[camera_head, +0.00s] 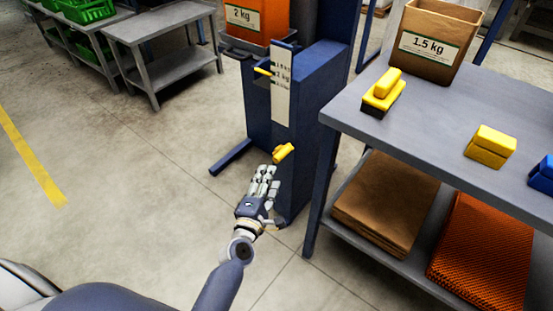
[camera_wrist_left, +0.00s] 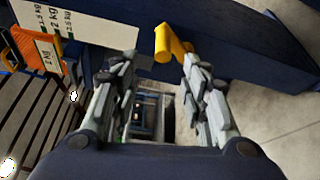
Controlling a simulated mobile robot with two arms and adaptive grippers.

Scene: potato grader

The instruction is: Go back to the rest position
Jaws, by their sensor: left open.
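My left gripper (camera_head: 265,180) is in the middle of the head view, in front of the blue grader column (camera_head: 312,105). It is open and empty; its two fingers stand apart in the left wrist view (camera_wrist_left: 160,85). A yellow handle (camera_head: 283,152) on the column is just beyond the fingertips. The handle also shows between and above the fingers in the left wrist view (camera_wrist_left: 172,44), and I cannot tell whether they touch it. A white weight scale (camera_head: 282,85) with a yellow pointer (camera_head: 264,71) is on the column. My right gripper is not in view.
A grey table (camera_head: 440,130) on the right carries a 1.5 kg paper bag (camera_head: 432,45) and yellow blocks (camera_head: 490,146). Its lower shelf holds brown sacks (camera_head: 385,205) and orange nets (camera_head: 480,255). An orange 2 kg container (camera_head: 255,20) is behind.

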